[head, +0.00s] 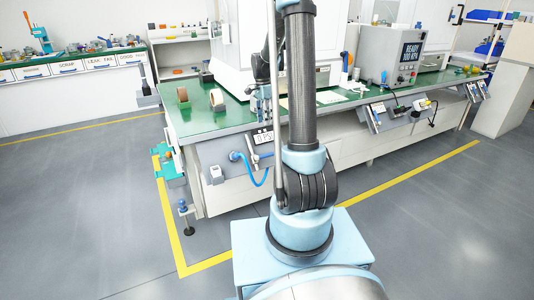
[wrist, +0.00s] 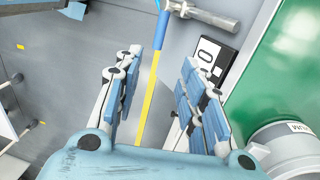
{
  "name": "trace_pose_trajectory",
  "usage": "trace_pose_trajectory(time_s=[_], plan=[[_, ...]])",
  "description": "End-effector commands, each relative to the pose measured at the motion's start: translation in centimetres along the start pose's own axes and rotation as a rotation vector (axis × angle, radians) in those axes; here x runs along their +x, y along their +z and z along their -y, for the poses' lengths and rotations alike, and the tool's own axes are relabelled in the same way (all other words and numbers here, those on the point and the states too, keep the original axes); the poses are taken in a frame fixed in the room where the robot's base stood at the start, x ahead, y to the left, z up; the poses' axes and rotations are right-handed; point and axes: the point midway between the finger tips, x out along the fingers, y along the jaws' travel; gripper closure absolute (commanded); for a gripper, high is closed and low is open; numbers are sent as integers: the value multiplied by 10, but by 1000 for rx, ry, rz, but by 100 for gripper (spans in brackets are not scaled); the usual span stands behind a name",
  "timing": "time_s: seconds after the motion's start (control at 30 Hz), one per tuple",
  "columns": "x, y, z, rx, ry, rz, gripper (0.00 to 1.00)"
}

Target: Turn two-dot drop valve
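A valve with a metal lever (wrist: 205,14) and a blue hose (wrist: 162,28) shows at the top of the wrist view. In the head view the blue hose (head: 252,172) hangs at the bench's front left, below a small display (head: 262,137). Part of the black and white display (wrist: 208,54) shows behind my right finger in the wrist view. I cannot make out any dots marking the valve. My gripper (wrist: 150,75) is open, its fingers well apart with nothing between them. In the head view my gripper (head: 262,104) is just above the display, partly hidden by my arm.
Further panels (head: 378,116) line the bench front. A small grey box (head: 215,174) is left of the hose. Grey floor in front is clear.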

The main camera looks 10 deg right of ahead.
Motion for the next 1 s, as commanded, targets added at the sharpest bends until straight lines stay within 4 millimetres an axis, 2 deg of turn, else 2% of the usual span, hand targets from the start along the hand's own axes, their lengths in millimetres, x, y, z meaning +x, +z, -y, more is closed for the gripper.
trace_pose_trajectory(time_s=[0.8, 1.0], plan=[[124, 0, 0, -2, 0, 0, 63], [150, 0, 0, -2, -1, 0, 63]])
